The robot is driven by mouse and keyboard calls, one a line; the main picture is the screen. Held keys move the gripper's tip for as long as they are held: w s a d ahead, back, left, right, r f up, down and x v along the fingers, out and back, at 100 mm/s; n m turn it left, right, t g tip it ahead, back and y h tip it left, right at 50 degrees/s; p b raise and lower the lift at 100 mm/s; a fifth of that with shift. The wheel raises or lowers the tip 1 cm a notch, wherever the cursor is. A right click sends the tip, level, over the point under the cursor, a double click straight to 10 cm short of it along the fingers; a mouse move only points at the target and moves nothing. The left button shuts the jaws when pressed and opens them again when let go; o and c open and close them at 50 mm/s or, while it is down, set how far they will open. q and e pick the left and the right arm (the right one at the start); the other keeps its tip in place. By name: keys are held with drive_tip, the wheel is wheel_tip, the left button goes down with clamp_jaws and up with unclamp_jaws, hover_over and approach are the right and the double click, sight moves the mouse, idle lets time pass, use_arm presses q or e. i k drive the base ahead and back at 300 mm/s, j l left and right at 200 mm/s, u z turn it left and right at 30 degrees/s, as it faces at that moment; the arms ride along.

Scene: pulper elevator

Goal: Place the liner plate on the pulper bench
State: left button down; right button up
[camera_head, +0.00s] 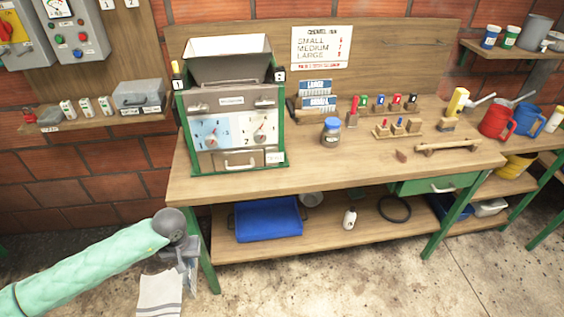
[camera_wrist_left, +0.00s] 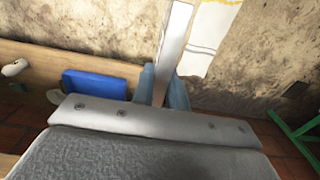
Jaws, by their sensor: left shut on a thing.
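My left gripper (camera_head: 190,278) hangs in front of the bench's left front leg, below the top. In the left wrist view its fingers (camera_wrist_left: 163,92) are closed around a narrow pale metal strip, which I take to be the liner plate (camera_wrist_left: 176,40), seen nearly edge-on. In the head view the plate is hard to tell apart from the gripper. The pulper bench (camera_head: 340,180) has a wooden top and green legs. A pulper (camera_head: 230,105) with a grey hopper and dials stands at its left end. My right gripper is not in view.
A jar (camera_head: 331,131), coloured-handled tools and a wooden block (camera_head: 402,156) stand on the top. Its front middle is clear. A blue bin (camera_head: 267,218) and a white bottle (camera_head: 350,219) are on the lower shelf. A striped cloth (camera_head: 160,293) shows below my gripper.

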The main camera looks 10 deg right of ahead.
sight(349, 157)
drive_tip(key=l, duration=1)
drive_tip(key=i+l, duration=0.1)
drive_tip(key=l, duration=0.9)
